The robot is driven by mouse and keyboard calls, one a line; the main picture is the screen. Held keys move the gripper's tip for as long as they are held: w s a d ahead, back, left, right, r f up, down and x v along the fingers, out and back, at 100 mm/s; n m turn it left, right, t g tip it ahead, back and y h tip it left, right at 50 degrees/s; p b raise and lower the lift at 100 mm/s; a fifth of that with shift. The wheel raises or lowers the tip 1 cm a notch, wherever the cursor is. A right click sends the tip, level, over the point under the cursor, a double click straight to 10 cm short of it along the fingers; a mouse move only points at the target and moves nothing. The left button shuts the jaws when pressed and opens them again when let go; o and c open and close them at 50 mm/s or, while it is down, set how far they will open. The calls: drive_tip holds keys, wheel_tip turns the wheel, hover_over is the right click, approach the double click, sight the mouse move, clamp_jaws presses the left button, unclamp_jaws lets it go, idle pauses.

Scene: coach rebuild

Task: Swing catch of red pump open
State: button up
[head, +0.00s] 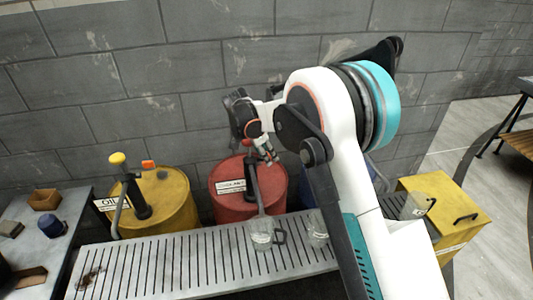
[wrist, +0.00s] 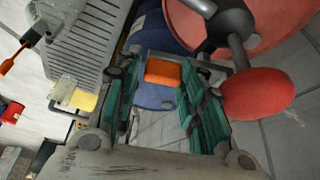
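The red pump stands on the red drum (head: 247,205), with its dark column and red knob (head: 247,143). In the wrist view the red knob (wrist: 258,93) is large, just right of my gripper (wrist: 163,82). An orange catch (wrist: 163,73) lies between my two teal fingers, near their tips. The fingers are apart, with a small gap seen on each side of the catch; I cannot tell whether either touches it. In the head view my gripper (head: 266,153) is beside the red pump's top, and the catch is hidden there.
A yellow drum (head: 172,210) with a yellow-knobbed pump (head: 118,160) stands left. A blue drum (wrist: 165,30) is partly hidden by my arm. A slatted bench (head: 190,262) with clear jugs (head: 262,235) is in front. A yellow cabinet (head: 450,205) stands right.

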drive_tip(key=shift+w+r, duration=0.1)
drive_tip(key=shift+r, duration=0.1)
drive_tip(key=v, duration=0.7)
drive_tip(key=shift+a+r, duration=0.2)
drive_tip(key=shift+r, duration=0.05)
